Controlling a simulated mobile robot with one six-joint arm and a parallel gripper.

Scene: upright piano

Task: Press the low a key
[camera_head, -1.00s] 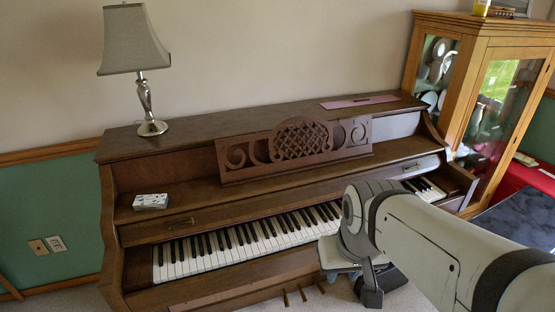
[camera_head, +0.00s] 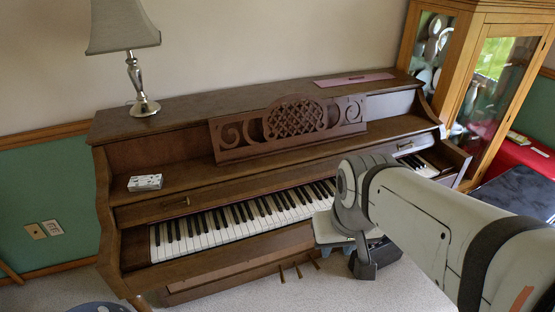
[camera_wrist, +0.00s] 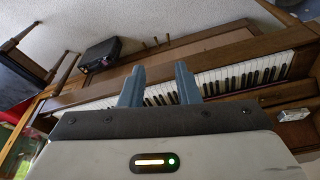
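The low a key (camera_head: 155,254) is the white key at the far left end of the piano keyboard (camera_head: 235,222) in the head view. Nothing touches it there. In the wrist view the keyboard (camera_wrist: 235,78) runs across behind the fingers, and its low end is at the right, near the white card pack. My gripper (camera_wrist: 158,67) shows two blue-grey fingers, apart and empty. It is well along the keyboard from the low a key, towards the high end. In the head view my arm hides part of the keyboard and most of the gripper.
A white card pack (camera_head: 145,182) lies on the piano's left shelf. A lamp (camera_head: 135,65) stands on top. The carved music stand (camera_head: 290,127) rises behind the keys. A glass cabinet (camera_head: 490,90) stands at the right. A black box (camera_wrist: 101,54) is on the floor.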

